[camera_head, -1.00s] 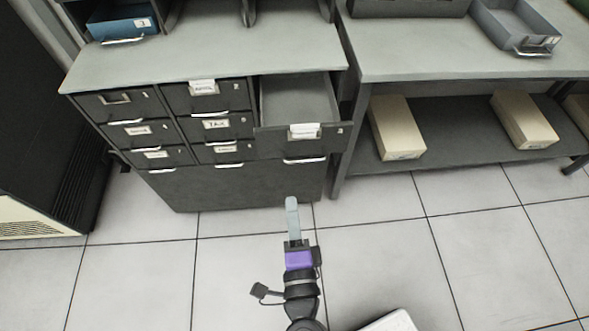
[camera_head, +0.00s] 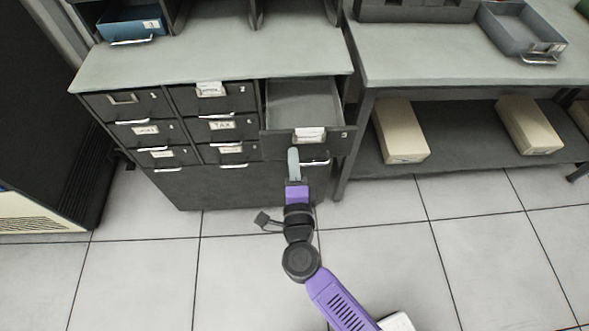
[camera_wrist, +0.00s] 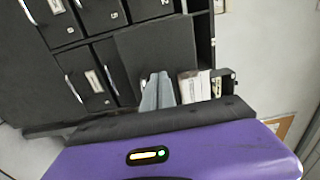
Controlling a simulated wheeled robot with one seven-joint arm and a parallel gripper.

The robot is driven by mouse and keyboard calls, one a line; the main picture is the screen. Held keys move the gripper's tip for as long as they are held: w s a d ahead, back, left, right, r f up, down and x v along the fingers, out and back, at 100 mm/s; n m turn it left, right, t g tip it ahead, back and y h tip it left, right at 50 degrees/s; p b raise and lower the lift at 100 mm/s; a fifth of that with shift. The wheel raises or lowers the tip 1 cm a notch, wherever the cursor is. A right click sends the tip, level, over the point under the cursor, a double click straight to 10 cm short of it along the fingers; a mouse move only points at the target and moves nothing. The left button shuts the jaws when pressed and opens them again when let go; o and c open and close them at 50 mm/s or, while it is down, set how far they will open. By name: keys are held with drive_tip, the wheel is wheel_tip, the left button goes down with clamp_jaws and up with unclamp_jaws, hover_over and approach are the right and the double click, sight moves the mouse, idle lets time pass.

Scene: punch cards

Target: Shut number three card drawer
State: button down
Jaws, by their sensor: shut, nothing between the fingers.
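The number three card drawer (camera_head: 335,136) is the top right drawer of the dark cabinet. It is pulled out and its grey inside shows from above. Its dark front carries a white label and the number 3. My gripper (camera_head: 293,151) is shut and empty, its fingers pointing up at the drawer front. In the head view the fingertips overlap the lower left part of that front, left of the label. I cannot tell whether they touch it. In the wrist view the shut fingers (camera_wrist: 158,90) stand before dark cabinet surfaces.
The other card drawers (camera_head: 222,125) are shut. A blue tray (camera_head: 131,23) sits on the cabinet's shelf. To the right, a table holds a grey tray (camera_head: 521,32), with beige boxes (camera_head: 401,130) on its lower shelf. The tiled floor (camera_head: 400,245) is mostly clear.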

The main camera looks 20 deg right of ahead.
sight(290, 113)
drive_tip(key=shift+w, duration=0.15)
drive_tip(key=x, duration=1.7)
drive_tip(key=shift+w+d+b, duration=0.15)
drive_tip(key=shift+w+b, duration=0.15)
drive_tip(key=shift+b, duration=0.1)
drive_tip(key=shift+w+d+r, duration=0.15)
drive_tip(key=shift+w, duration=0.25)
drive_tip(key=shift+d, duration=0.1)
